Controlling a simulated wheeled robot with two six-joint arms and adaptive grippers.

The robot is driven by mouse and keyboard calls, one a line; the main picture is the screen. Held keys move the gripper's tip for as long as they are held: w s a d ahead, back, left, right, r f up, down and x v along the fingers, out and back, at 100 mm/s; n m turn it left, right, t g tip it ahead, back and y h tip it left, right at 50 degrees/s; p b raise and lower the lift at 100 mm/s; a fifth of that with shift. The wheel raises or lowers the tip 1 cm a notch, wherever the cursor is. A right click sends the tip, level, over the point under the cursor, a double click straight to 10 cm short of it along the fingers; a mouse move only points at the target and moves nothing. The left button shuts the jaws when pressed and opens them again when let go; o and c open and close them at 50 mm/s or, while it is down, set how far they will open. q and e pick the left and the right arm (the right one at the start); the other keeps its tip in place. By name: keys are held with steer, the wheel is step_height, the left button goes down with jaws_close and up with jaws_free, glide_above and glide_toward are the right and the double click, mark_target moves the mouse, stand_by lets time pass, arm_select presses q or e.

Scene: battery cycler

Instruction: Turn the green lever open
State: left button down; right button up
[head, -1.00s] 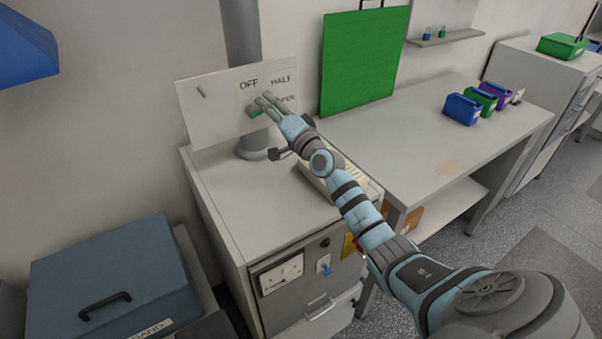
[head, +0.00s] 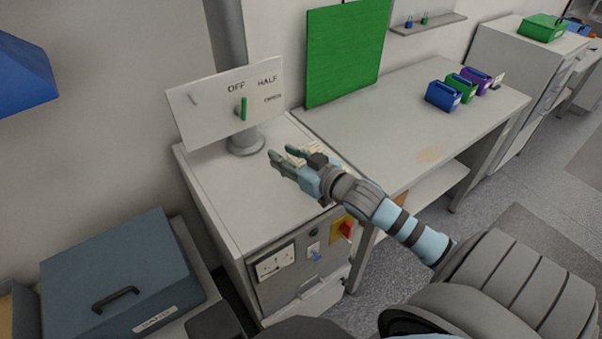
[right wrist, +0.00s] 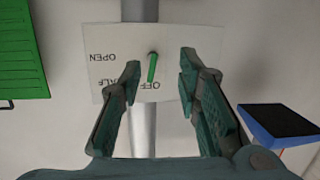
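The green lever (head: 243,108) stands on a white panel (head: 206,118) above the grey cabinet. It points up toward the printed word OFF, with HALF and OPEN marked to its right. My right gripper (head: 281,154) is open and empty, below and to the right of the lever in the head view and apart from it. In the right wrist view the panel appears upside down. The lever (right wrist: 152,68) shows between the two spread fingers (right wrist: 160,65), beyond their tips, with its end by OFF. My left gripper is not in view.
A grey pipe (head: 225,40) stands at the panel. The cabinet front has a meter (head: 275,262) and a red knob (head: 346,229). A green board (head: 343,55) leans at the back of the bench (head: 400,130). A blue-grey box (head: 120,265) stands at lower left.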

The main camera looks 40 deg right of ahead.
mark_target(245, 107)
steer(key=s+f+g, duration=0.1)
steer(key=f, duration=0.1)
steer(key=s+a+f, duration=0.1)
steer(key=f, duration=0.1)
steer(key=s+a+f+g+h, duration=0.1)
steer(key=s+f, duration=0.1)
steer(key=shift+a+f+g, duration=0.1)
steer(key=shift+f+g, duration=0.2)
steer(key=s+f+g, duration=0.1)
steer(key=s, duration=0.1)
steer(key=s+a+f+g, duration=0.1)
steer(key=s+f, duration=0.3)
steer(key=shift+a+f+g+h, duration=0.25)
steer(key=shift+a+g+h, duration=0.1)
steer(key=shift+g+h, duration=0.05)
